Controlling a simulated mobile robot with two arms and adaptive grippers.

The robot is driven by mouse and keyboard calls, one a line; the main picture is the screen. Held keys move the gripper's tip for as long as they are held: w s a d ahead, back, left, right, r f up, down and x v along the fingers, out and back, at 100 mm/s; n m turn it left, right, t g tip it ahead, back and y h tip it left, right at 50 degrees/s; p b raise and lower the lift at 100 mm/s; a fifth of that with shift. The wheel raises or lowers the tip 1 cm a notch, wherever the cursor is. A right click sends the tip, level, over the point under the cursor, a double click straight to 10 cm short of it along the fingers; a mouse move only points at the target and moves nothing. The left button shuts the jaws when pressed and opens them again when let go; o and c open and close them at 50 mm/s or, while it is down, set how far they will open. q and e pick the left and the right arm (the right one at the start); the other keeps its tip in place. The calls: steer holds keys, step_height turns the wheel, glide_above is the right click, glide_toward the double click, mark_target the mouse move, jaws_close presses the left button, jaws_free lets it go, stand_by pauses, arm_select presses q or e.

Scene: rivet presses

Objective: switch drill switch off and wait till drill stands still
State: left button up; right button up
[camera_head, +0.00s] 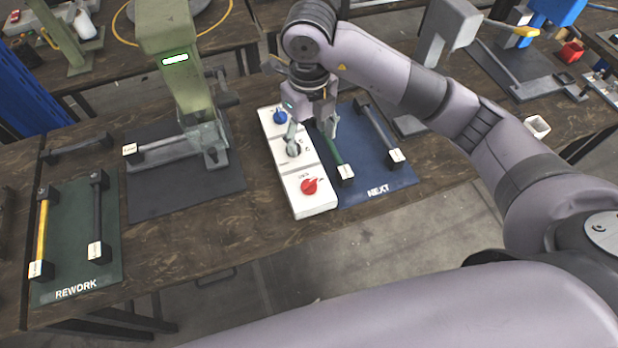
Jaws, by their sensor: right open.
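A white control box (313,205) lies on the wooden table between the green press and the blue mat. It carries a blue knob (279,117) at its far end, a grey switch (292,148) in the middle and a red knob (309,186) at its near end. The small labels are too small to read for certain. My right gripper (311,135) is open above the middle of the box, pointing down, with one finger close to the grey switch; I cannot tell whether they touch. The green press (172,60) shows a lit green strip. My left gripper is not in view.
A blue mat (376,192) marked NEXT holds a green-handled and a dark-handled part. A green mat (75,265) marked REWORK holds a yellow and a dark handle. A dark mat (160,205) lies under the press. A grey press (440,50) stands behind my right arm.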

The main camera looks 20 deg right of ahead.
mark_target(309, 182)
step_height(309, 182, down, 17)
steer(key=p, duration=0.3)
steer(key=shift+a, duration=0.1)
steer(key=shift+c, duration=0.4)
steer(key=c, duration=1.1)
